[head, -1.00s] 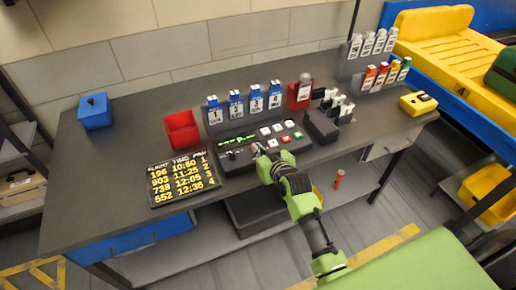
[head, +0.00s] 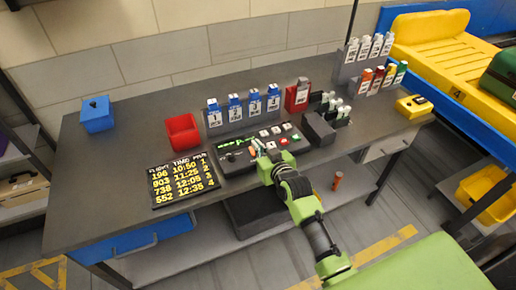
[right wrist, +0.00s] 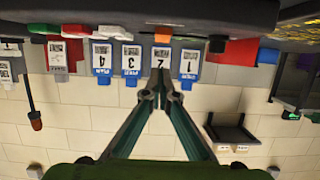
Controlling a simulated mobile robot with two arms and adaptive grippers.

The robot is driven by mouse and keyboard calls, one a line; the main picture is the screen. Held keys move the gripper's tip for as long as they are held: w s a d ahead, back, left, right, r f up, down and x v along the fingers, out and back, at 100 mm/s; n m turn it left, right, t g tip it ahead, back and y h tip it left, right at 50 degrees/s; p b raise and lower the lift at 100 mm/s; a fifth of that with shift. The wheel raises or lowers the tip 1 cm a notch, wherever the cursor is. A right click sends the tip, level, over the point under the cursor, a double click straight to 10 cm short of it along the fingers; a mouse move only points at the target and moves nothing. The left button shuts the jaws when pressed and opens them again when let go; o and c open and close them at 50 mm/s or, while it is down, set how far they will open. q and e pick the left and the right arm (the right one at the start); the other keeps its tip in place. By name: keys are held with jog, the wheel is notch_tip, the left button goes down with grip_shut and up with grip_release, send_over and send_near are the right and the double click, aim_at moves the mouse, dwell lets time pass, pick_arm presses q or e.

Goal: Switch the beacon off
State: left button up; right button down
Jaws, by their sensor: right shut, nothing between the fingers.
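A console (head: 232,168) with a green-lit display (head: 238,140) and several white, red and green buttons sits on the dark desk (head: 110,200). My right gripper (head: 260,148) is shut and empty, with its fingertips over the middle of the console. I cannot tell if they touch it. A small orange control (head: 253,150) is just left of the fingertips. In the upside-down right wrist view, the shut fingers (right wrist: 160,78) point toward an orange part (right wrist: 162,34). A red-orange lamp (right wrist: 36,120), likely the beacon, is on a dark pole there; whether it is lit is unclear. My left gripper is not in view.
Blue numbered tags (head: 234,107) stand behind the console, with a red holder (head: 298,96) to their right. A black rack (head: 320,128) is close right of my gripper. A flight-time board (head: 182,180) and red bin (head: 183,132) are left. The desk's left part is mostly clear.

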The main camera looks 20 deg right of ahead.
pick_arm(q)
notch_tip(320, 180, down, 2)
jog(key=shift+b, duration=1.25)
pick_arm(e)
jog(key=s, duration=1)
jog(key=shift+d+r, duration=0.2)
jog(key=shift+r, duration=0.25)
